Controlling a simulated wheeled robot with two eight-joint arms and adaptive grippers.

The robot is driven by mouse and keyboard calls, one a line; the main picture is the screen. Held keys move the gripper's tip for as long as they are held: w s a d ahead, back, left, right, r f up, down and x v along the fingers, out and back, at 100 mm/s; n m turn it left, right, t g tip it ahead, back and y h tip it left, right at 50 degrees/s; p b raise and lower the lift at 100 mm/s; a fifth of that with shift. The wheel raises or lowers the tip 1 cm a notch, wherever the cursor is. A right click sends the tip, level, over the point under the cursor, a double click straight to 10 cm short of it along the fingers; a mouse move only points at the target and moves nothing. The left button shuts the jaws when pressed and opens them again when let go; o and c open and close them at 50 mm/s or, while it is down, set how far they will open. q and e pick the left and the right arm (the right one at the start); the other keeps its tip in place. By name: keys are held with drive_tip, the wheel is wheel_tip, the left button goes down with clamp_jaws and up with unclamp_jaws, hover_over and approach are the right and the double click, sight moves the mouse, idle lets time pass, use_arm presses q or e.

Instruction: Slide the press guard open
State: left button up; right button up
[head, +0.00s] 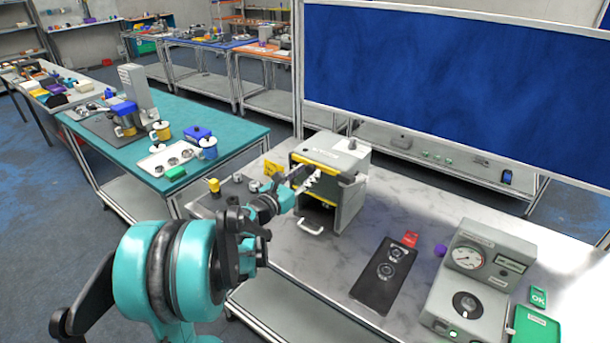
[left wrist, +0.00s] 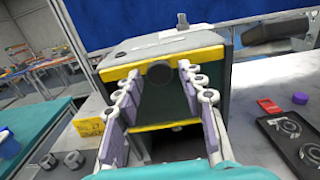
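The press (head: 350,200) is a grey box with an open-looking dark front, on the marble-topped bench. Its guard (left wrist: 165,130) shows in the left wrist view as a dark greenish panel between two yellow bars, with a dark round knob (left wrist: 159,73) on the upper bar. My left gripper (head: 314,178) is in front of the press, and its fingers (left wrist: 160,78) are open, one on each side of the knob in the picture. I cannot tell whether they touch it. The lower yellow bar has a dark gap beneath it. My right gripper is not in view.
A black tray (head: 385,275), a red card (head: 411,238) and a gauge unit (head: 470,280) stand to the right. A teal table (head: 225,130) is at left.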

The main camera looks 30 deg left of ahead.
use_arm(q)
drive_tip(key=shift+s, duration=0.1)
drive_tip(key=s, duration=1.1)
drive_tip(key=shift+s+a, duration=0.4)
drive_tip(key=shift+a, duration=0.05)
drive_tip(key=shift+d, duration=0.1)
drive_tip(key=s+d+f+m+g+h+b, duration=0.15)
drive_tip(key=d+f+m+g, duration=0.25)
drive_tip(key=d+m, duration=0.55)
drive_tip(key=s+d+f+m+g+h, duration=0.1)
drive_tip(key=s+d+f+m+g, duration=0.25)
drive_tip(key=d+m, duration=0.6)
drive_tip(key=s+d+f+m+g+y, duration=0.1)
drive_tip(key=s+f+m+y, duration=0.1)
drive_tip(key=s+m, duration=0.3)
drive_tip(key=s+d+f+m+g+y, duration=0.1)
drive_tip(key=s+m, duration=0.4)
drive_tip(key=m, duration=0.6)
drive_tip(key=shift+s+d+f+g+y, duration=0.2)
drive_tip(key=shift+d+f+g+y, duration=0.15)
drive_tip(key=shift+d+f+g, duration=0.5)
